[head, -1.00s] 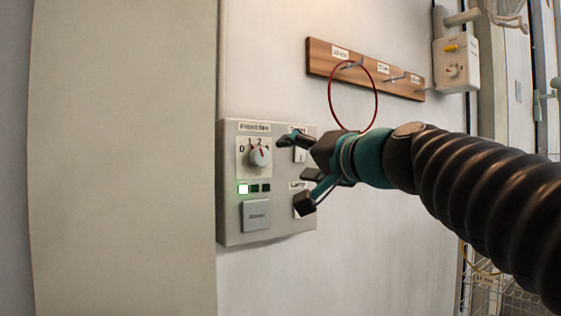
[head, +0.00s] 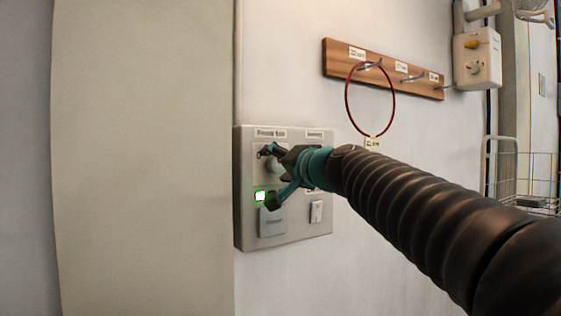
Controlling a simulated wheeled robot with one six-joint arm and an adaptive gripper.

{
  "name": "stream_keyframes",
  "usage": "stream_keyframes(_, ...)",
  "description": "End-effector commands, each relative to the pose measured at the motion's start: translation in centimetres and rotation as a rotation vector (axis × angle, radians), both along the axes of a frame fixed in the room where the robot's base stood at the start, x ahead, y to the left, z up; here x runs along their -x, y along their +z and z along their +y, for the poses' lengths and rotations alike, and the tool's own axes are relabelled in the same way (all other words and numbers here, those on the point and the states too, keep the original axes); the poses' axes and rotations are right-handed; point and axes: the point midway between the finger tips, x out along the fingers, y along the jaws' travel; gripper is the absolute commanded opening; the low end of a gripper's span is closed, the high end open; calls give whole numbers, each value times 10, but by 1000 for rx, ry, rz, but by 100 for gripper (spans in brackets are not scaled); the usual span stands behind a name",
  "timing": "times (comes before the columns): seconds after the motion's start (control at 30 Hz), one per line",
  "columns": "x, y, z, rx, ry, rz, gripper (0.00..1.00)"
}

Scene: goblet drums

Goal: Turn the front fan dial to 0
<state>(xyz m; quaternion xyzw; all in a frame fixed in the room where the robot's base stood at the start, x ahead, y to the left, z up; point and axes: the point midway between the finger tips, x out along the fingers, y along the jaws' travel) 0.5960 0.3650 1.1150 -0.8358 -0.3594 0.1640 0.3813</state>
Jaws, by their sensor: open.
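The front fan panel (head: 300,236) is a grey plate on the white wall, with a label (head: 271,133) above the dial. The front fan dial (head: 271,167) is a round grey knob at the panel's upper left. It is mostly hidden behind my gripper (head: 268,177), so its pointer and numbers cannot be read. My gripper is open, with one finger above the dial and the other below it. I cannot tell whether the fingers touch the knob.
A square grey button (head: 272,222) sits under the lights, and a white rocker switch (head: 316,212) is to its right. A wooden hook rail (head: 340,58) with a red ring (head: 347,105) hangs above right. A wall box (head: 478,58) and wire basket (head: 520,170) are farther right.

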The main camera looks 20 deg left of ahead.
Motion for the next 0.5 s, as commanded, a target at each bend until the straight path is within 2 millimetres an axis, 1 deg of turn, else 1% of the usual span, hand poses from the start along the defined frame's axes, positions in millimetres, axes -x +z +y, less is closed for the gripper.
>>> stream_keyframes(0.27, -1, 0, 1, 0, 0, 0, 68)
stream_keyframes(0.3, -1, 0, 1, 0, 0, 0, 63)
stream_keyframes(0.37, -1, 0, 1, 0, 0, 0, 48)
stream_keyframes(0.4, -1, 0, 1, 0, 0, 0, 38)
stream_keyframes(0.47, -1, 0, 1, 0, 0, 0, 23)
stream_keyframes(0.5, -1, 0, 1, 0, 0, 0, 13)
